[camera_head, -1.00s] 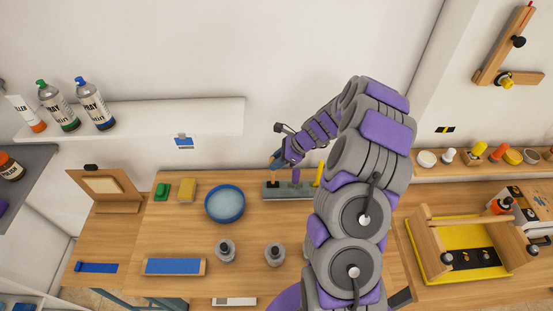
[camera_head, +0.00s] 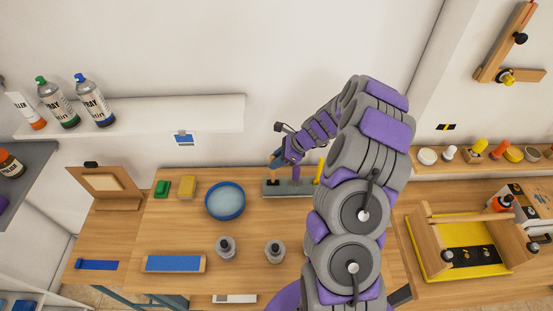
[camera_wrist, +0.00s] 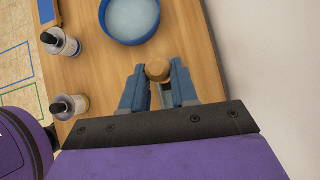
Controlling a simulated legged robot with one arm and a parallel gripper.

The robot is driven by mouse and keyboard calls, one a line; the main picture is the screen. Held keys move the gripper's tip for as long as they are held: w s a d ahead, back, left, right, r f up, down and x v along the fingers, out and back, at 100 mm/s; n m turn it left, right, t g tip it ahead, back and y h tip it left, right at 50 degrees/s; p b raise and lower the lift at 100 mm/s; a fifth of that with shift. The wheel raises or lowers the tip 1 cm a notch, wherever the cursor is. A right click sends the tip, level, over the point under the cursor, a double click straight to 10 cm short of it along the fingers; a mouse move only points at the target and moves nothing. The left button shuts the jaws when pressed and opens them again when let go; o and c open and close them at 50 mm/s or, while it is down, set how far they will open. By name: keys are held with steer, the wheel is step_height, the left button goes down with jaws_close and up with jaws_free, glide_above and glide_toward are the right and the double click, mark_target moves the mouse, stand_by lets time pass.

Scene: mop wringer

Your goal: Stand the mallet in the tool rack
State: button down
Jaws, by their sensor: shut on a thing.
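My gripper (camera_head: 277,158) is above the left end of the tool rack, at the back of the workbench. In the wrist view its two blue fingers (camera_wrist: 158,88) are shut on the mallet (camera_wrist: 158,69), of which a round, light wooden end shows between the fingertips. The rest of the mallet is hidden from the wrist camera. The tool rack (camera_head: 288,189) is a low grey block with dark openings. A yellow upright piece (camera_head: 320,171) stands at its right end, partly behind my arm. I cannot tell whether the mallet touches the rack.
A blue bowl (camera_head: 225,201) is left of the rack. Two grey bottles (camera_head: 226,247) stand nearer the front. A yellow sponge (camera_head: 187,187) and a green block (camera_head: 162,189) lie farther left. A white wall shelf (camera_head: 180,119) and the wall are behind. My arm covers the bench's right part.

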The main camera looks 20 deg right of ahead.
steer(key=shift+f+b, duration=0.45)
steer(key=shift+f, duration=1.65)
steer(key=c, duration=0.8)
jaws_free()
steer(key=shift+r, duration=0.1)
steer(key=p+v, duration=0.1)
steer(key=v, duration=1.6)
steer(key=shift+d, duration=0.15)
